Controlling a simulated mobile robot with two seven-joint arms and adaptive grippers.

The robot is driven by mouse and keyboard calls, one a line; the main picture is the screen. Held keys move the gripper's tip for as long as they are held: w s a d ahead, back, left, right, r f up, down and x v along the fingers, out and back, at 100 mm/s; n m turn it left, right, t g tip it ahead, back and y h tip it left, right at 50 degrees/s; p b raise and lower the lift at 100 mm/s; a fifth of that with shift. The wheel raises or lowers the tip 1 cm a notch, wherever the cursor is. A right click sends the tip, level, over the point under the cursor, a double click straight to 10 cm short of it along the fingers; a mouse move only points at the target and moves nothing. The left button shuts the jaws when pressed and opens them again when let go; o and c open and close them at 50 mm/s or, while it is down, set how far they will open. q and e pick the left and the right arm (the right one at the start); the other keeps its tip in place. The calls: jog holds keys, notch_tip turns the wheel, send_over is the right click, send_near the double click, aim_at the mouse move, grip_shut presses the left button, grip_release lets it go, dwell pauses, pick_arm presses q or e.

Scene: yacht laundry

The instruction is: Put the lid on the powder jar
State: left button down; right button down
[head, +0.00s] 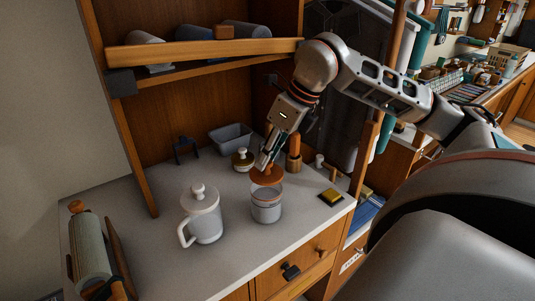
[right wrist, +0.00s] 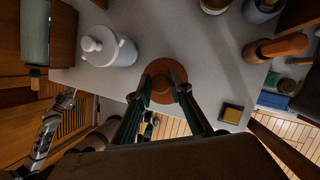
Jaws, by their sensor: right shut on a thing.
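The powder jar (head: 266,207) is a grey, translucent pot standing upright near the counter's front edge, right of a white lidded mug. My right gripper (head: 263,165) reaches down over it, shut on the round orange-brown lid (head: 267,175) by its knob. The lid is roughly level and appears just above the jar's mouth, a little toward its back. In the right wrist view the lid (right wrist: 165,76) sits between the fingertips (right wrist: 162,88) and hides the jar. Part of my left arm shows at lower left there; its gripper (right wrist: 66,98) is too small to read.
The white mug (head: 203,217) stands close on the left. Behind the jar are a small lidded pot (head: 242,160), a wooden-topped item (head: 294,154) and a grey bin (head: 231,137). A yellow-topped block (head: 331,196) lies right. The counter's front middle is clear.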

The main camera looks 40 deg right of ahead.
aim_at(268, 172)
jog(key=shift+f+b, duration=1.3)
jog(key=shift+f, duration=0.65)
jog(key=shift+f, duration=0.25)
dwell(0.4)
dwell(0.5)
jog(key=c, duration=1.3)
grip_release()
